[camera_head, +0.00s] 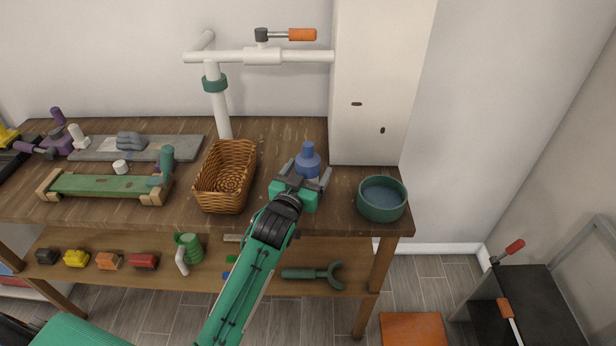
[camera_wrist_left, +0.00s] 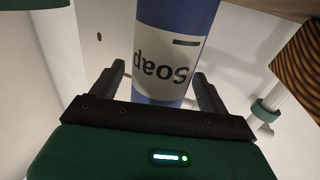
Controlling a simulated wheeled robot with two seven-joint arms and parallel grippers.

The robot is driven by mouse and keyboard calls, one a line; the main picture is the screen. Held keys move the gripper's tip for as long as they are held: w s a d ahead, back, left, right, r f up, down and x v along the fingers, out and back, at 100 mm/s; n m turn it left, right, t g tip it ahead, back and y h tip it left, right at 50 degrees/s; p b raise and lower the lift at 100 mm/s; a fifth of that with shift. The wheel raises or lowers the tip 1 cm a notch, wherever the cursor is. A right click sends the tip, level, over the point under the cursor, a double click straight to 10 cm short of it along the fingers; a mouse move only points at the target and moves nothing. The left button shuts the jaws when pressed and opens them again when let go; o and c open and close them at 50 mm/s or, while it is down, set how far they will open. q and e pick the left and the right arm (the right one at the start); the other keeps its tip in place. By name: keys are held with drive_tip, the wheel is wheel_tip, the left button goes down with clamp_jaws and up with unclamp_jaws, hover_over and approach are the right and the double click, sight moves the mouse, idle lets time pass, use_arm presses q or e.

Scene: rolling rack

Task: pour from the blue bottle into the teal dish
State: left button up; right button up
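The blue bottle (camera_head: 307,160) stands upright on the wooden tabletop, in front of the white cabinet. The left wrist view shows its body (camera_wrist_left: 170,50) close up, with a white label reading "Soap" upside down. My left gripper (camera_head: 304,174) is at the bottle, with one finger on each side. In the left wrist view the fingers are apart, and a gap shows beside the bottle, so it looks open. The teal dish (camera_head: 381,213) sits at the table's right front corner, right of the bottle. Its inside is bluish. My right gripper is not in view.
A wicker basket (camera_head: 242,152) stands close left of my left gripper. The white cabinet (camera_head: 382,70) and a white pipe (camera_head: 219,108) with a teal collar rise behind. A green bench-like piece (camera_head: 105,186) and a grey slab (camera_head: 140,147) lie farther left.

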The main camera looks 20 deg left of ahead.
use_arm(q)
drive_tip(key=c, duration=1.2)
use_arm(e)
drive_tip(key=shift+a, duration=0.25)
use_arm(q)
drive_tip(key=shift+r, duration=0.2)
drive_tip(key=shift+r, duration=0.2)
drive_tip(key=shift+r+b, duration=0.45)
drive_tip(key=shift+r, duration=9.2)
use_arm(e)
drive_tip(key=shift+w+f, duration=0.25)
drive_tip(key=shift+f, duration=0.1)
